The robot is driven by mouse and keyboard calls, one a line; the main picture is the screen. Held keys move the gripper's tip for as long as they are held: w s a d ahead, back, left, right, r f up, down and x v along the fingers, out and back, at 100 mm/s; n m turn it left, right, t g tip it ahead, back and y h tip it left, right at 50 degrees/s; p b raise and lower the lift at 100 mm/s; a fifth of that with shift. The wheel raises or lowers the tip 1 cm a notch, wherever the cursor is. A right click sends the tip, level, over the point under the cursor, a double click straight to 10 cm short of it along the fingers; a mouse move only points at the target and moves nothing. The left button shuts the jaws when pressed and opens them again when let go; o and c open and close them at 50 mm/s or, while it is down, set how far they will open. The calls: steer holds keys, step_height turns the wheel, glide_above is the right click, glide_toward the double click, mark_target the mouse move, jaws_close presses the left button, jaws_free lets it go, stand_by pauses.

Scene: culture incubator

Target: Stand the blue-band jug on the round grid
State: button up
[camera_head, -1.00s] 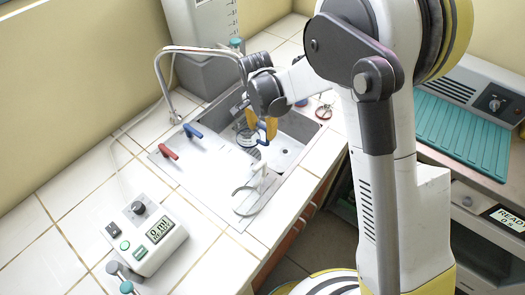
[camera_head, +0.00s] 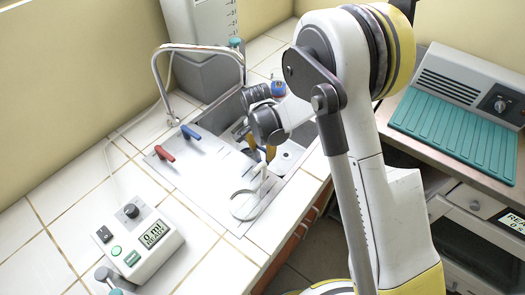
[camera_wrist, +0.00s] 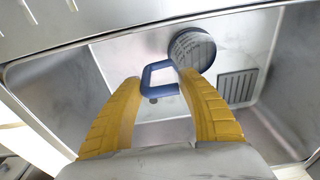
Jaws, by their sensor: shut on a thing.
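My gripper (camera_head: 261,151) has its yellow fingers shut on the blue handle (camera_wrist: 159,66) of the jug. In the wrist view the fingers (camera_wrist: 160,80) flank this handle, and the jug's round clear body (camera_wrist: 192,48) with fine lines lies just beyond them, over the steel sink. In the head view my wrist and fingers hide most of the jug. A round, pale ring-shaped piece (camera_head: 244,205) lies on the steel drainboard, nearer the viewer than the gripper. I cannot tell whether it is the round grid.
A white upright post (camera_head: 263,177) stands beside the ring. Red (camera_head: 164,153) and blue (camera_head: 190,132) tap levers and a curved spout (camera_head: 158,75) are left of the sink basin (camera_wrist: 60,95). A white dosing box (camera_head: 143,232) sits on the tiles. A teal ribbed mat (camera_head: 455,135) lies right.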

steer(key=o, duration=1.4)
steer(key=shift+f, duration=0.1)
steer(key=shift+c, duration=0.2)
steer(key=s+d+r+n+t+p, duration=0.1)
steer(key=s+d+r+p, duration=0.15)
steer(key=r, duration=0.85)
steer(key=s+d+r+n+p, duration=0.1)
steer(key=d+r+p, duration=0.15)
steer(key=r, duration=0.75)
steer(key=s+d+r+n+t, duration=0.2)
steer(key=s+d+r, duration=0.2)
steer(key=s, duration=0.5)
steer(key=s+d+r+n+t, duration=0.3)
steer(key=s+d+r, duration=0.2)
steer(key=s+d, duration=0.4)
steer(key=shift+s+d+r+n+y+b, duration=0.2)
steer(key=shift+d+r+n+y+b, duration=0.1)
steer(key=shift+y+b, duration=0.1)
